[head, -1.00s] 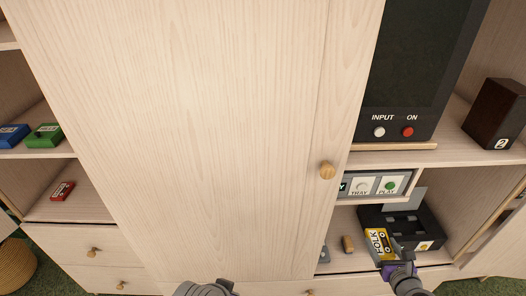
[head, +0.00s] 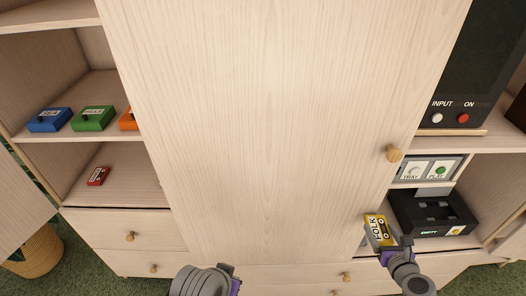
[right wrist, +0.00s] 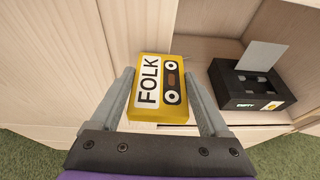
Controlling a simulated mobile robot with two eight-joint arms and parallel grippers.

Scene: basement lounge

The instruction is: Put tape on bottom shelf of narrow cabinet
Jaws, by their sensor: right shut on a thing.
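A yellow cassette tape labelled FOLK (head: 377,229) is held in my right gripper (head: 384,240), in front of the cabinet's lower part. In the right wrist view the yellow tape (right wrist: 160,88) lies between the two grey fingers of the right gripper (right wrist: 165,100). The cabinet at the left has open shelves; its lower shelf (head: 125,190) bears a small red tape (head: 97,176). My left arm shows at the bottom centre of the head view, but its fingertips are hidden.
A black tape deck (head: 432,213) with its lid up stands at the right. Several coloured boxes, one of them green (head: 93,118), stand on the shelf above the red tape. A large closed door (head: 270,120) fills the middle. A wicker basket (head: 35,252) stands at the lower left.

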